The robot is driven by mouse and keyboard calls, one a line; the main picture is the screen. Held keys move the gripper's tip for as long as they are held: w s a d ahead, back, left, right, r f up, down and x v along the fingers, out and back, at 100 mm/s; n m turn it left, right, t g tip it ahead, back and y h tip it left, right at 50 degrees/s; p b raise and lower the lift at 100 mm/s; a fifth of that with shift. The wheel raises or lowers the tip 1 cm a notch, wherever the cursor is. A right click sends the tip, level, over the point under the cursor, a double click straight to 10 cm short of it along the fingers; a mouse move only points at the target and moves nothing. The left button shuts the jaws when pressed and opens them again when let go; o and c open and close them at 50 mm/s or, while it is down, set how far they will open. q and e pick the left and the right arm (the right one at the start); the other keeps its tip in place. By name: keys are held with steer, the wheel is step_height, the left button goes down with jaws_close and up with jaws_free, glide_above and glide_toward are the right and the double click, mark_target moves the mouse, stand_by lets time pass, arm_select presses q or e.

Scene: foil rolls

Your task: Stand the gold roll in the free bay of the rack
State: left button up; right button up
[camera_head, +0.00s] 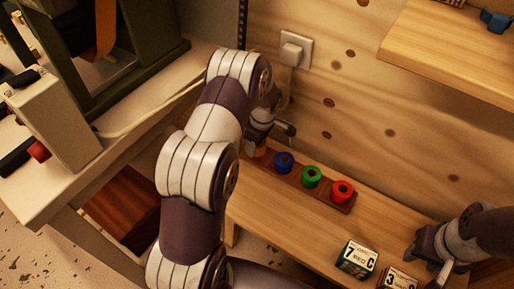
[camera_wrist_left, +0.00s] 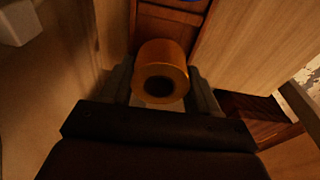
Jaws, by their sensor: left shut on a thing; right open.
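The gold roll (camera_wrist_left: 172,54) is between the two fingers of my left gripper (camera_wrist_left: 161,88) in the left wrist view, its open end facing the camera. My left gripper (camera_head: 260,143) is shut on it at the left end of the rack; a bit of the gold roll (camera_head: 260,153) shows below the fingers in the head view. The dark red-brown rack (camera_head: 328,201) holds a blue roll (camera_head: 284,162), a green roll (camera_head: 312,176) and a red roll (camera_head: 343,190). The gold roll's lower end is hidden, so I cannot tell whether it rests in the bay. My right gripper (camera_head: 440,268) is open at the lower right.
The rack stands on a wooden bench (camera_head: 290,218) against a wooden wall. Two printed boxes, one (camera_head: 357,259) and another (camera_head: 398,279), stand near my right gripper. A shelf (camera_head: 450,50) juts out at upper right. A cluttered counter (camera_head: 60,190) lies left.

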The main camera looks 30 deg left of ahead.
arm_select(q)
steer(key=shift+f, duration=0.85)
steer(key=shift+r, duration=0.15)
arm_select(e)
steer(key=shift+f, duration=0.35)
arm_select(q)
steer(key=shift+f, duration=0.2)
steer(key=o, duration=1.1)
arm_select(e)
steer(key=shift+f, duration=0.1)
arm_select(q)
steer(key=shift+r, duration=0.1)
